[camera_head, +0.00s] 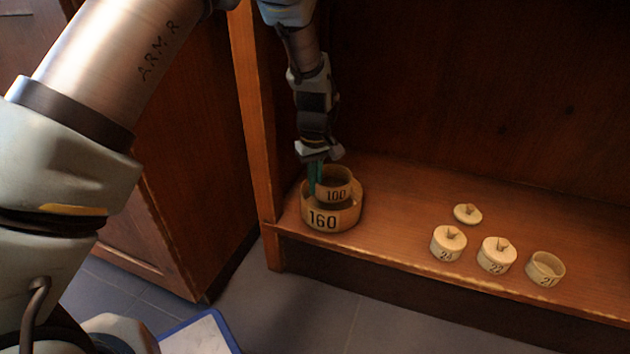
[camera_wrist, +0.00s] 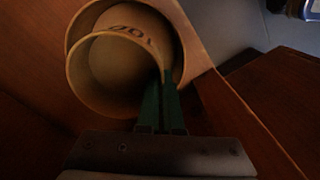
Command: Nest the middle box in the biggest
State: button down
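The biggest box is a round pale wooden tub marked 160 (camera_head: 322,218), standing open at the left end of the shelf. It also shows in the wrist view (camera_wrist: 190,38). The middle box, a smaller round tub marked 100 (camera_head: 336,195), is at the mouth of the biggest box, its rim higher than the big rim. It also shows in the wrist view (camera_wrist: 76,82). My gripper (camera_head: 317,178) has its green fingers closed on the middle box's wall; they also show in the wrist view (camera_wrist: 161,100). The middle box's underside is hidden, so I cannot tell whether it rests inside.
To the right on the shelf (camera_head: 400,210) stand two knobbed, lidded small boxes (camera_head: 448,243) (camera_head: 497,255), an open small box (camera_head: 545,269) and a loose knobbed lid (camera_head: 467,214). A wooden upright (camera_head: 252,110) is close on the left. The shelf between is clear.

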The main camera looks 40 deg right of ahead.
jog(key=shift+f+p, duration=0.25)
jog(key=shift+p, duration=0.1)
dwell(0.7)
jog(key=c, duration=1.5)
grip_release()
jog(key=o, duration=0.5)
jog(key=shift+o, duration=0.3)
jog(key=o, duration=0.3)
jog(key=shift+o, duration=0.2)
jog(key=shift+r+p, duration=0.9)
jog(key=shift+p, duration=0.15)
